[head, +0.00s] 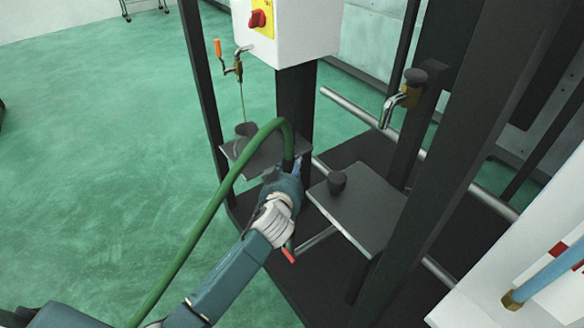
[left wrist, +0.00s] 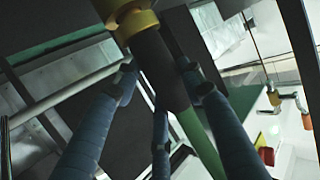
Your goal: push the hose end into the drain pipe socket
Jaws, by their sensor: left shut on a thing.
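The green hose (head: 211,204) rises from the lower left, arches over and runs down into my left gripper (head: 287,170). In the left wrist view, the fingers of my left gripper (left wrist: 158,80) close around a dark sleeve (left wrist: 160,70) with a brass end (left wrist: 133,14). The green hose (left wrist: 200,145) leaves the sleeve's other side. A grey cup (head: 245,131) stands on the left plate. I cannot tell which is the drain socket. My right gripper is out of view.
The right plate (head: 365,212) and left plate (head: 268,154) flank a dark post (head: 295,95). A tap (head: 238,65) hangs above the left cup with a thin line below it; another tap (head: 405,90) is at right. Dark frame posts (head: 455,150) stand close by. Green floor (head: 100,130) is clear at left.

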